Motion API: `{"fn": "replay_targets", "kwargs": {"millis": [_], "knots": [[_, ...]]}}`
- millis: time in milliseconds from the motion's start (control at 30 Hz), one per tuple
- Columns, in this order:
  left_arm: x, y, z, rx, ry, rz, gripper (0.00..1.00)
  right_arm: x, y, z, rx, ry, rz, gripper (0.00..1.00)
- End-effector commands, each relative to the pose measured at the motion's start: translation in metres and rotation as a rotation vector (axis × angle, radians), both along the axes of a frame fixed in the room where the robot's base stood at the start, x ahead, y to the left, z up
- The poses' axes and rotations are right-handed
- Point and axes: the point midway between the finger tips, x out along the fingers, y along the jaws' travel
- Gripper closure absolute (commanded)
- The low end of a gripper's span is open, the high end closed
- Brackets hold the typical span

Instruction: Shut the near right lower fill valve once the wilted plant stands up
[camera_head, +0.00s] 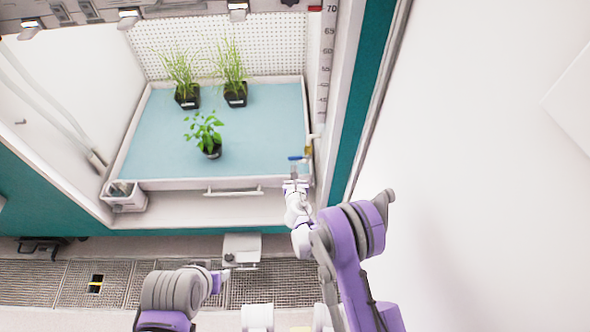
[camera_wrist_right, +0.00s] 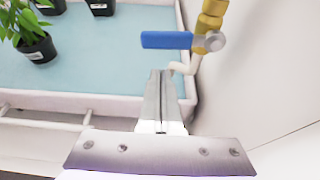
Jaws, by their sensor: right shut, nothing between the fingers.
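The fill valve is a brass body (camera_wrist_right: 208,25) on a pale pipe with a blue lever (camera_wrist_right: 166,40). In the head view the blue lever (camera_head: 297,157) is at the tray's right front corner. The lever points left, crosswise to the pipe. My right gripper (camera_head: 295,182) is shut and empty, just in front of the lever. In the right wrist view its fingertips (camera_wrist_right: 158,74) are below the lever, with a small gap showing. The leafy plant (camera_head: 204,131) stands upright in a black pot. My left gripper (camera_head: 224,278) is low at the front; its fingers are unclear.
The plant tray (camera_head: 142,183) has a blue-green mat and a front rail (camera_head: 233,192). Two grassy pots (camera_head: 184,76) (camera_head: 232,73) stand at the back. A white box (camera_head: 124,197) is at the front left corner. The chamber's right wall (camera_head: 328,110) is close beside the valve.

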Motion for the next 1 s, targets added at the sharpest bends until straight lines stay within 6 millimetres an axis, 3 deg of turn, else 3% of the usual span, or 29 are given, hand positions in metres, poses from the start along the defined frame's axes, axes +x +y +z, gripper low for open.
{"fn": "replay_targets", "kwargs": {"millis": [67, 300, 533, 667, 900, 1000], "knots": [[0.000, 0.000, 0.001, 0.000, 0.000, 0.000, 0.57, 0.002, 0.001, -0.016, 0.000, 0.000, -0.002, 1.00], [-0.002, 0.000, 0.012, 0.000, 0.002, 0.000, 0.57, -0.050, 0.001, 0.008, 0.000, 0.000, -0.002, 1.00], [-0.003, 0.000, 0.017, 0.000, 0.001, 0.000, 0.57, -0.084, 0.001, 0.018, 0.000, 0.001, -0.002, 1.00], [-0.004, 0.000, 0.022, 0.000, 0.001, 0.000, 0.57, -0.091, 0.000, 0.021, -0.005, 0.001, -0.004, 1.00], [-0.011, 0.000, 0.072, 0.000, -0.013, 0.000, 0.57, -0.089, -0.002, 0.024, -0.072, -0.004, -0.003, 1.00], [-0.012, 0.000, 0.081, 0.000, -0.016, 0.000, 0.57, -0.088, -0.003, 0.020, -0.091, -0.004, -0.003, 1.00]]}}
